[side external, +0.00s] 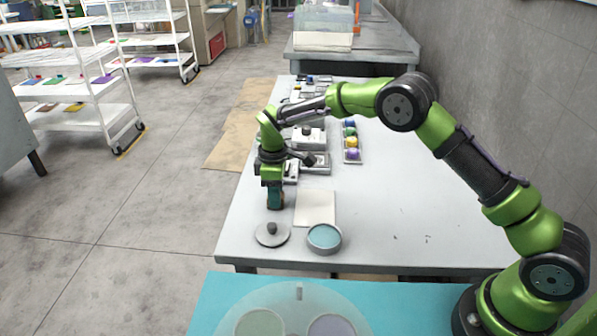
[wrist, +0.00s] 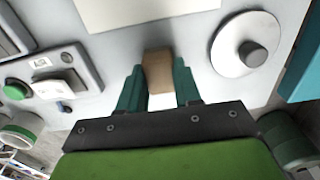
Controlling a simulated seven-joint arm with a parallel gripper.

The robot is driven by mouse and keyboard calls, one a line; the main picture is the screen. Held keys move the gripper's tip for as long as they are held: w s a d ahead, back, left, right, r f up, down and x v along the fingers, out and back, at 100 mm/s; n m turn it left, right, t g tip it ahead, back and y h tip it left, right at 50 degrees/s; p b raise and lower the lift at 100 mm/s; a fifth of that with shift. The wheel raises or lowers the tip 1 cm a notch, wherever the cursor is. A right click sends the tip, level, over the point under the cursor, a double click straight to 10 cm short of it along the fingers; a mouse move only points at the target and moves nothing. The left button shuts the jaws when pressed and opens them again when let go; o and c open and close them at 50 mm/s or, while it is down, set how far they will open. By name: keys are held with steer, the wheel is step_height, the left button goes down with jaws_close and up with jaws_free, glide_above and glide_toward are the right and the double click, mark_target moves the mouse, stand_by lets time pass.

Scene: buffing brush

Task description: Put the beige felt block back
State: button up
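The beige felt block (wrist: 158,72) is a small tan block between my fingertips in the wrist view. My gripper (wrist: 160,80) has its two teal fingers against the block's two sides, with no clear gap. In the side external view, my gripper (side external: 275,203) points down, low over the left part of the grey table (side external: 400,215). The block is not clearly visible there, and I cannot tell whether it touches the table.
A cream square sheet (side external: 316,207) lies right of my gripper. A round grey lid with a dark knob (side external: 272,235) and a round teal-filled tin (side external: 324,238) sit near the front edge. Coloured balls (side external: 351,142) and small devices stand behind. The table's right side is mostly clear.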

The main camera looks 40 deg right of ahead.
steer(key=o, duration=0.4)
steer(key=s+d+r+m+t, duration=0.1)
steer(key=s+r, duration=0.1)
steer(key=r, duration=0.8)
steer(key=s+d+r+m, duration=0.1)
steer(key=s+r, duration=0.1)
steer(key=r, duration=0.7)
steer(key=s+d+r+m+t+y, duration=0.1)
steer(key=s+d+r+m+t, duration=0.1)
steer(key=s+r+m, duration=0.5)
steer(key=s+f+m+t, duration=0.1)
steer(key=s, duration=0.5)
steer(key=s+d+f+m+t, duration=0.1)
steer(key=s, duration=0.6)
steer(key=s+d+f+m+t+y, duration=0.1)
steer(key=s+m+t, duration=0.1)
steer(key=s, duration=0.5)
